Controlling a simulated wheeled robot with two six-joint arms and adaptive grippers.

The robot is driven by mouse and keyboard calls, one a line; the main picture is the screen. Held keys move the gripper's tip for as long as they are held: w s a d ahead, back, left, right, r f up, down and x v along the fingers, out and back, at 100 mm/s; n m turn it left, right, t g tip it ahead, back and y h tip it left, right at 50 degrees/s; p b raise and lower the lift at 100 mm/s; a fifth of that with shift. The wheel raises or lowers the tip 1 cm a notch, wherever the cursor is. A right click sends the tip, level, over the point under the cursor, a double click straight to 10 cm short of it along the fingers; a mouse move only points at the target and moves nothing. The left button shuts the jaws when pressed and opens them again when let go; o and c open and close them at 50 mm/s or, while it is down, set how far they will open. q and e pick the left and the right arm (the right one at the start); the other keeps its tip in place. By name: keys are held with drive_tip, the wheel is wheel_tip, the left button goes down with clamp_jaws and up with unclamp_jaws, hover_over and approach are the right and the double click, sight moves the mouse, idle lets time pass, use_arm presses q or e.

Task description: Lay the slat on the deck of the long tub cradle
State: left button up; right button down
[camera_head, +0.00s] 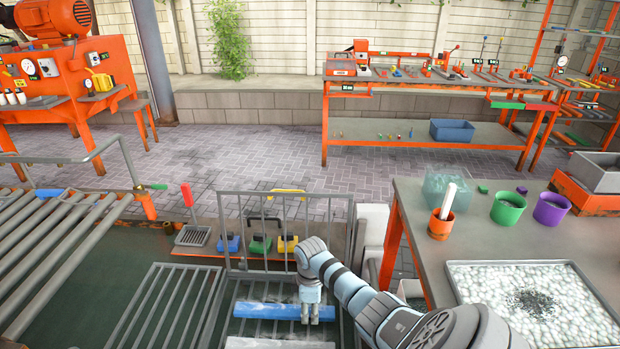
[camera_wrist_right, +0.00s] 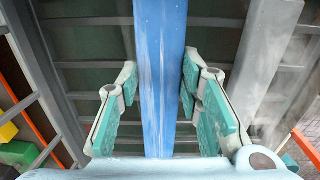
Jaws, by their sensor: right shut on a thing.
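My right gripper (camera_head: 310,318) is shut on a blue slat (camera_head: 262,310), gripping it near the slat's right part in the head view. In the right wrist view the blue slat (camera_wrist_right: 161,50) runs between the green-padded fingers. The slat is over a grey barred frame (camera_head: 285,272), which appears to be the cradle; I cannot tell whether it touches the bars. A pale grey slat (camera_head: 280,343) lies in front of the blue one. It also shows on the right in the wrist view (camera_wrist_right: 262,45). My left gripper is not in view.
A grey rack (camera_head: 160,305) and a sloped roller rack (camera_head: 45,255) stand to the left. An upright grey railing (camera_head: 285,215) rises behind the slats. The right table (camera_head: 420,205) holds cups and a tray of white pellets (camera_head: 480,305). Coloured-handled tools (camera_head: 260,243) sit behind the railing.

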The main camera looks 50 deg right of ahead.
drive_tip(key=shift+f+b, duration=0.3)
drive_tip(key=shift+f, duration=0.15)
drive_tip(key=c, duration=1.1)
unclamp_jaws()
drive_tip(key=shift+o, duration=0.2)
wheel_tip(320, 180, up, 12)
